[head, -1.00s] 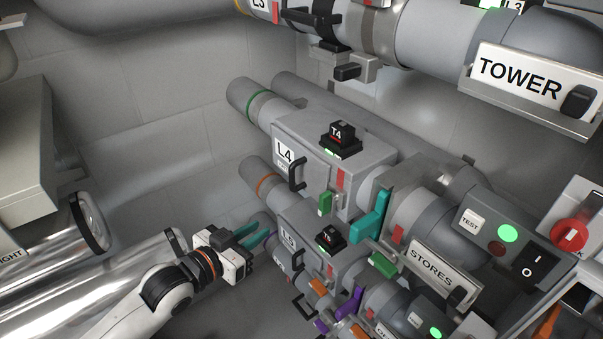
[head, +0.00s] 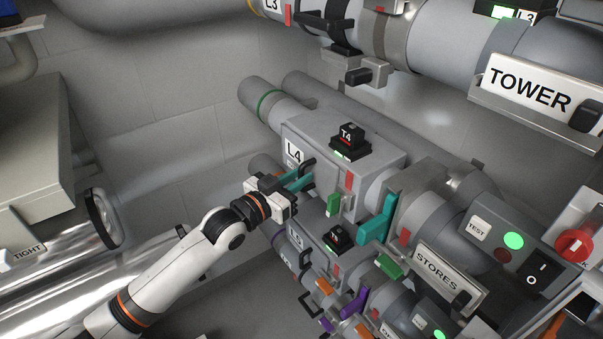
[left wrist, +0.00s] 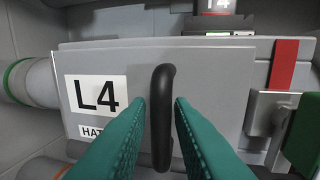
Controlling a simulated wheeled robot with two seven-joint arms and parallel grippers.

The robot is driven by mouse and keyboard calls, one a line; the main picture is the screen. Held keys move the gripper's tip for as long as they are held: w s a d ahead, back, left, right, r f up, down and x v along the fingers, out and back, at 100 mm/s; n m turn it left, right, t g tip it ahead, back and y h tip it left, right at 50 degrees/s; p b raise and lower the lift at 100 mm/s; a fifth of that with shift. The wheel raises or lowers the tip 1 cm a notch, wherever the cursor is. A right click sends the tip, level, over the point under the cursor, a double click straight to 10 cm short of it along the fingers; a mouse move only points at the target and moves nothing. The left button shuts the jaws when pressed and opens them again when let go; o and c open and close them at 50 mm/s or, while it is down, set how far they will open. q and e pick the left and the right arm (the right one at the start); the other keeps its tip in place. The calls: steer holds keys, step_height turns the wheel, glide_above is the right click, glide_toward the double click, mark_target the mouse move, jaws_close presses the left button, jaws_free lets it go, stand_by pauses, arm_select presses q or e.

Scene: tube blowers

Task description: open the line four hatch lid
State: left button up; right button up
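The line four hatch lid (left wrist: 215,75) is a grey panel on the L4 box (head: 375,145), with an L4 label (left wrist: 97,93) and a black upright handle (left wrist: 162,115). The lid looks shut. A green latch (head: 334,204) hangs at its right, beside a red strip (left wrist: 284,64). My left gripper (head: 305,178) has teal fingers and is at the handle; in the left wrist view the open fingers (left wrist: 160,110) stand on either side of it, with small gaps showing. Part of the handle is hidden by the gripper in the head view. My right gripper is not in view.
The T4 block (head: 348,140) sits on top of the box. Below is the L5 box (head: 318,232) with its own handle. The TOWER pipe (head: 440,40) runs above.

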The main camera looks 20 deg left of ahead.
arm_select(q)
steer(key=shift+w+d, duration=0.3)
steer(key=shift+w, duration=0.3)
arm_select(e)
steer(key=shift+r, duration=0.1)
arm_select(q)
jaws_close()
steer(key=shift+a, duration=0.1)
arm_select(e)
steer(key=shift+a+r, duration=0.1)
